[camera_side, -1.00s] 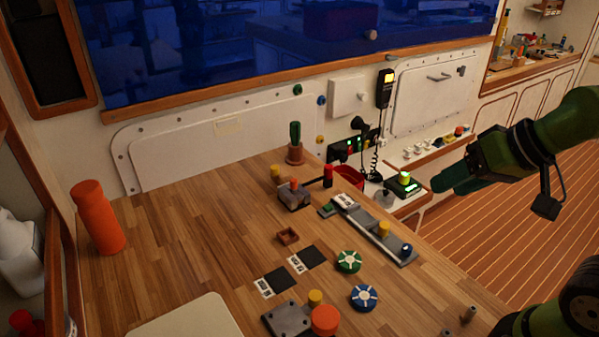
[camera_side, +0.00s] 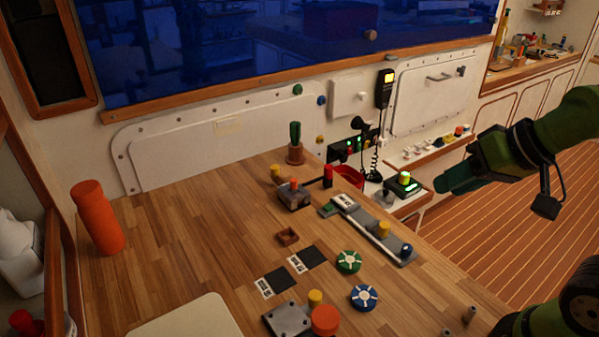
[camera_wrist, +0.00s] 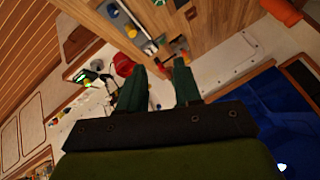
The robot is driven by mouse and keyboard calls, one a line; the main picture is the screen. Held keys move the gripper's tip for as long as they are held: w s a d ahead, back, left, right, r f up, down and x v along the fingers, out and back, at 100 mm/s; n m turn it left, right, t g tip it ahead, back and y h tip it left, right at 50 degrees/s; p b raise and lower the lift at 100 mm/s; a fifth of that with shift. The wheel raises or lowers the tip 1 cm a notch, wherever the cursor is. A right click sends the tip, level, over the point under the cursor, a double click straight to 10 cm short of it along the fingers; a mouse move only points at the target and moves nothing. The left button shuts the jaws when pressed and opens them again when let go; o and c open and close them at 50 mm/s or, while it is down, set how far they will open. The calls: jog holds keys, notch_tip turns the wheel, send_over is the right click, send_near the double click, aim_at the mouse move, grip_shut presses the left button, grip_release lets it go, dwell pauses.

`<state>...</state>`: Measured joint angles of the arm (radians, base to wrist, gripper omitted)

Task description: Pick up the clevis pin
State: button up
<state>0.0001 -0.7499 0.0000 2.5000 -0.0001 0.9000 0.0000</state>
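My gripper (camera_side: 447,180) hangs at the right in the side view, beyond the bench's far right edge and above the floor and low shelf. In the wrist view its two green fingers (camera_wrist: 160,72) stand apart with nothing between them. I cannot tell for sure which thing is the clevis pin. Small grey pegs (camera_side: 471,314) stand at the bench's front right. A grey block with an orange knob and a red-tipped handle (camera_side: 294,194) sits near the back edge. It also shows beyond the fingertips in the wrist view (camera_wrist: 180,46).
The wooden bench (camera_side: 170,240) holds a grey rail (camera_side: 366,228), a green knob wheel (camera_side: 348,262), a blue one (camera_side: 364,298) and a small wooden tray (camera_side: 287,237). An orange bottle (camera_side: 98,217) stands at left. A red bowl (camera_side: 349,177) lies beyond the bench. The bench's left middle is clear.

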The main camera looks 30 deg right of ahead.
jog(key=n+g+h, duration=0.1)
jog(key=g+h, duration=0.2)
send_near(294, 181)
jog(key=x, duration=0.3)
jog(key=shift+s+d+f, duration=0.15)
jog(key=shift+f, duration=0.3)
jog(key=shift+w+x, duration=0.1)
jog(key=shift+x, duration=1.4)
jog(key=shift+w+x, duration=0.15)
jog(key=shift+x, duration=1.35)
jog(key=shift+r, duration=0.1)
